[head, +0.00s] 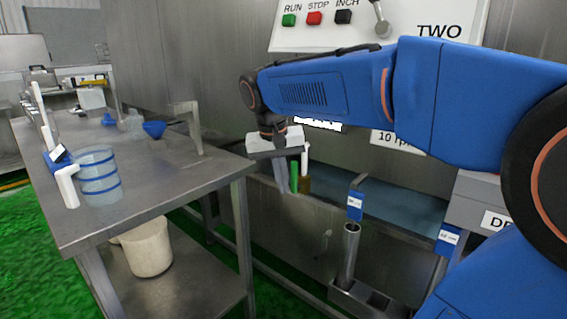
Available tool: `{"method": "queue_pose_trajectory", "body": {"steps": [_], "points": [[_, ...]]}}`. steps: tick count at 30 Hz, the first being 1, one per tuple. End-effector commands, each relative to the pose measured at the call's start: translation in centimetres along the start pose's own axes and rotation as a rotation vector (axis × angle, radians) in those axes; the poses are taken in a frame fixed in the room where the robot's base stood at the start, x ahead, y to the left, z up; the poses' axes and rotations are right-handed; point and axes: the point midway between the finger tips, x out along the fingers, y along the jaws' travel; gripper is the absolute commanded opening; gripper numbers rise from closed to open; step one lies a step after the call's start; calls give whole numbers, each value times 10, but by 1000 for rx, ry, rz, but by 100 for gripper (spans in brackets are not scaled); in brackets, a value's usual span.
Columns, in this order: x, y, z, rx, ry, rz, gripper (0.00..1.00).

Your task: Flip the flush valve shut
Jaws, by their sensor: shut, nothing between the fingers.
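My gripper (282,187) hangs pointing down in front of the steel machine wall, right of the table. Its grey fingers are together with nothing between them. A green upright piece (294,177) shows just right of the fingers, with a brownish piece (305,184) beside it; this looks like the flush valve and its handle, but my gripper partly covers it. I cannot tell whether the fingers touch the green piece, nor make out the valve's setting.
A steel table (150,186) at left bears a clear blue-banded beaker (98,176), a blue funnel (153,129) and white-handled tools. A white bucket (148,247) stands on its lower shelf. A steel tube (349,256) with a blue tag stands lower right. A control panel (400,28) is above.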

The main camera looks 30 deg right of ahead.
Motion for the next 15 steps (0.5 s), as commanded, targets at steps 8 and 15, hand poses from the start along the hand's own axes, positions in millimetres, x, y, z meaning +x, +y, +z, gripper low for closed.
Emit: {"method": "queue_pose_trajectory", "body": {"steps": [8, 15], "points": [[-13, -17, -88, 193, -46, 145, 0], [-13, -34, -158, 371, -60, 277, 0]]}}
